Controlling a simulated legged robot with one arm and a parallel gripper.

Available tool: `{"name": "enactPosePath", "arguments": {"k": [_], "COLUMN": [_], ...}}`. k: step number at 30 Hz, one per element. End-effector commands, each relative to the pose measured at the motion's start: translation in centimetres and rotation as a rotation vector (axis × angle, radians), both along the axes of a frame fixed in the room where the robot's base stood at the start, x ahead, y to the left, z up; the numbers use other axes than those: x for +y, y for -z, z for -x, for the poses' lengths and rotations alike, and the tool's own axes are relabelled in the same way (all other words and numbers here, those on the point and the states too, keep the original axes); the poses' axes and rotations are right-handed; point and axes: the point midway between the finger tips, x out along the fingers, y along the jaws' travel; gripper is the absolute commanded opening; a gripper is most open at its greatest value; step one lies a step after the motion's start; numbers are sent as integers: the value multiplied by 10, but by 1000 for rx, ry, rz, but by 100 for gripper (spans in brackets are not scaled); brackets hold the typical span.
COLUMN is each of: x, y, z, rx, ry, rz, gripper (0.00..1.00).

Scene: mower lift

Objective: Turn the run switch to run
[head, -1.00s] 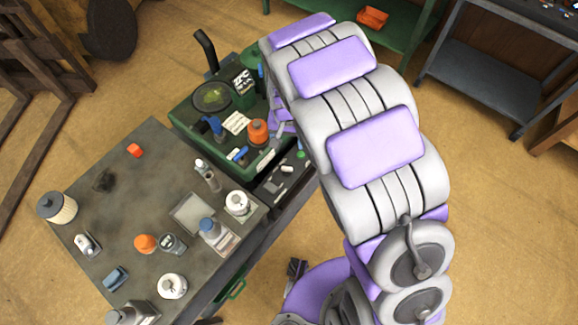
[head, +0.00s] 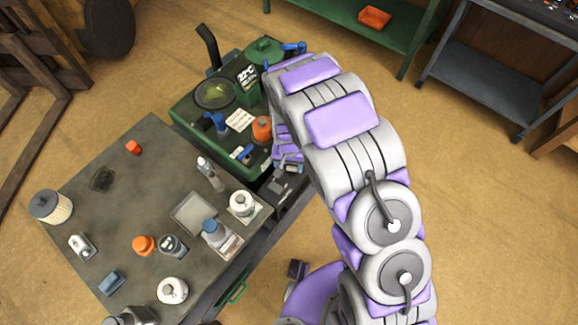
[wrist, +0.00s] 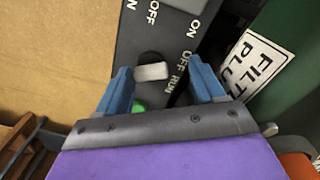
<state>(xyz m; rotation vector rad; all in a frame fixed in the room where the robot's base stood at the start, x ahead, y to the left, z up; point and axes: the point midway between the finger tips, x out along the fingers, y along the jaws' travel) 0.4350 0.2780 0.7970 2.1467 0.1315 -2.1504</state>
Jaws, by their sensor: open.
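In the wrist view a switch with a light grey bar knob (wrist: 153,71) on a dark round base sits on the dark control panel (wrist: 130,45). Its bar lies nearly level in the picture. OFF and RUN labels stand to its right; which one it points at, I cannot tell. My gripper (wrist: 163,86) is open, with one blue finger left and one right of the knob, apart from it as far as I can see. A green button (wrist: 138,106) shows near the left finger. In the head view my gripper is mostly hidden by my arm, over the panel (head: 283,189) beside the green mower.
The green mower deck (head: 190,110) carries a cap, a canister and an orange knob (head: 262,128). A second switch knob (wrist: 186,4) is at the wrist view's top. A worktable (head: 110,200) with bottles and small parts stands at the left.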

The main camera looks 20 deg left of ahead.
Motion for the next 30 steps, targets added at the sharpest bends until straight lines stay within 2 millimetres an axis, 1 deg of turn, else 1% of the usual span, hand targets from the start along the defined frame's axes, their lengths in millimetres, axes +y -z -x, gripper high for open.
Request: {"name": "enactPosePath", "arguments": {"k": [1,6,12,18,27,30], "x": [-2,-6,-3,0,-1,-1], "y": [4,8,8,9,7,7], "z": [1,0,0,0,0,0], "rx": [2,5,1,1,-1,-1], "ry": [1,2,2,0,1,1], "rz": [-1,-4,-2,1,-3,-2], "gripper": [68,68,68,49,20,12]}}
